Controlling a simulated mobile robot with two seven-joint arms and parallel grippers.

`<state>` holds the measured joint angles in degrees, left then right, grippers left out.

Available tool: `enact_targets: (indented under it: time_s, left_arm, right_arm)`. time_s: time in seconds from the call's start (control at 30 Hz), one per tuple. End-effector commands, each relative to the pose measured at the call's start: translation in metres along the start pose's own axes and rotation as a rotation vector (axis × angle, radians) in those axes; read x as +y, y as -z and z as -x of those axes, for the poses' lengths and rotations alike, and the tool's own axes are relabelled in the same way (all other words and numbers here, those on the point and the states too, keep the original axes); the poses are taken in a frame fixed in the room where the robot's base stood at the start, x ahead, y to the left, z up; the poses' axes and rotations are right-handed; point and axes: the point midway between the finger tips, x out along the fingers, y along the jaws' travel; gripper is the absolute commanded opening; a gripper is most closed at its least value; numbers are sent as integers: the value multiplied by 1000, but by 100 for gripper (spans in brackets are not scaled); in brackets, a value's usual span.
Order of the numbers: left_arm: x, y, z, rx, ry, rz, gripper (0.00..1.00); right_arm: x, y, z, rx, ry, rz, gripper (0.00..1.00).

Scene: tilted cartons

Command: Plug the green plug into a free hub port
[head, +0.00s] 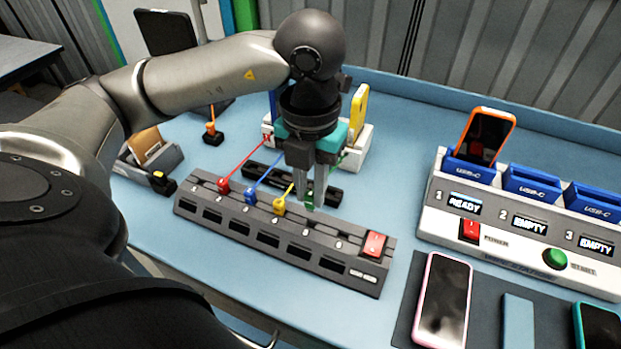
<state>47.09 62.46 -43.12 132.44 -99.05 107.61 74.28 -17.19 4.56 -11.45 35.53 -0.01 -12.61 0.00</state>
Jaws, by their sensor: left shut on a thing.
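The green plug (309,200) is between the fingertips of my left gripper (310,195), which is shut on it and points down. The plug is at the back edge of the grey hub (345,262), right of the yellow plug. I cannot tell whether it touches the hub or is above it. A red plug (223,185), a blue plug (250,197) and a yellow plug (279,205) sit in a row along the hub's top. A green cable (338,160) runs behind the gripper. A red switch (375,244) is at the hub's right end. My right gripper is out of view.
A black bar (262,172) lies behind the hub. A white charging station (520,250) with blue slots and an orange phone (484,137) stands at right. A pink-framed phone (443,300) lies on a dark mat in front. Blue table is clear between hub and station.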

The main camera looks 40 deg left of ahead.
Motion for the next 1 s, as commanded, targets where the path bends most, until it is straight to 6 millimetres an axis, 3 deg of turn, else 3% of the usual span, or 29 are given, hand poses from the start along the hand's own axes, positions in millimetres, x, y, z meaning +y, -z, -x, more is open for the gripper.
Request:
enact_targets:
  time_s: [0.53, 1.0]
  left_arm:
    - [0, 0, -35, 0, 0, -1, 0]
    - [0, 0, -35, 0, 0, -1, 0]
  right_arm:
    - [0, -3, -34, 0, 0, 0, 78]
    - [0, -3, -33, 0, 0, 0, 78]
